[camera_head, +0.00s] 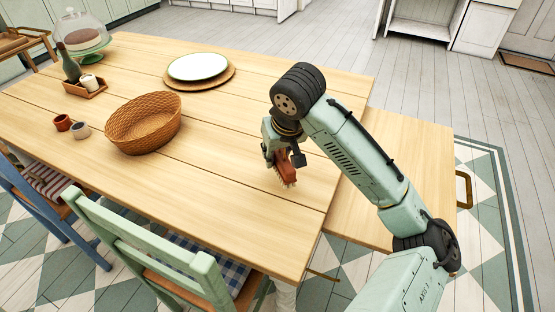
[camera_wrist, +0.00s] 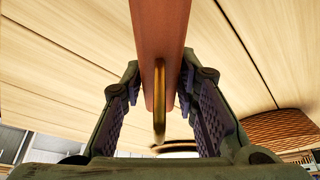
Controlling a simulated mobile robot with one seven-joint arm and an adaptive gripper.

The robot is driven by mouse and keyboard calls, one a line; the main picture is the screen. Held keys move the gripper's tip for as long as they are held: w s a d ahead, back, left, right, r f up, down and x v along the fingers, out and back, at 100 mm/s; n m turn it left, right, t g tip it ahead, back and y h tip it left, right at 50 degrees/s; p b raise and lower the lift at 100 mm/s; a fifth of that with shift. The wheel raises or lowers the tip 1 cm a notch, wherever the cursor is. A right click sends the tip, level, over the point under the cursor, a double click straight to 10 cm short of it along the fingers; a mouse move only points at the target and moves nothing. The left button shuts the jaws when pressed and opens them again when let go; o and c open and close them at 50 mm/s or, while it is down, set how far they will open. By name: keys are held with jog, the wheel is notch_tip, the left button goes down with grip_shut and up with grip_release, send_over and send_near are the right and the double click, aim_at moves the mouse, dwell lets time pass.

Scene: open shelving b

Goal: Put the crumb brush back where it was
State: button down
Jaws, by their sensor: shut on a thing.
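The crumb brush (camera_head: 286,170) has a reddish-brown wooden body and pale bristles that point down. My gripper (camera_head: 281,155) is shut on it, over the right part of the wooden table (camera_head: 225,195). In the head view the bristles are close to the tabletop; I cannot tell whether they touch it. In the wrist view the brush (camera_wrist: 160,40) runs between the two fingers (camera_wrist: 163,110), with a brass-coloured loop at its end. The gripper hides part of the brush in the head view.
A wicker basket (camera_head: 144,123) stands left of my gripper. A white plate on a round mat (camera_head: 199,68), small cups (camera_head: 80,130) and a cake dome (camera_head: 82,35) are farther away. A lower wooden surface with a brass handle (camera_head: 463,190) adjoins the table's right end. Chairs (camera_head: 150,250) line the front.

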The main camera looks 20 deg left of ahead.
aim_at(285, 161)
jog(key=shift+w+f, duration=0.1)
jog(key=shift+f, duration=1.65)
jog(key=shift+f, duration=0.15)
jog(key=shift+f, duration=0.15)
jog(key=c, duration=1.2)
grip_release()
jog(key=shift+c, duration=0.2)
jog(key=shift+r+p, duration=0.35)
jog(key=v, duration=1.2)
jog(key=shift+b, duration=0.35)
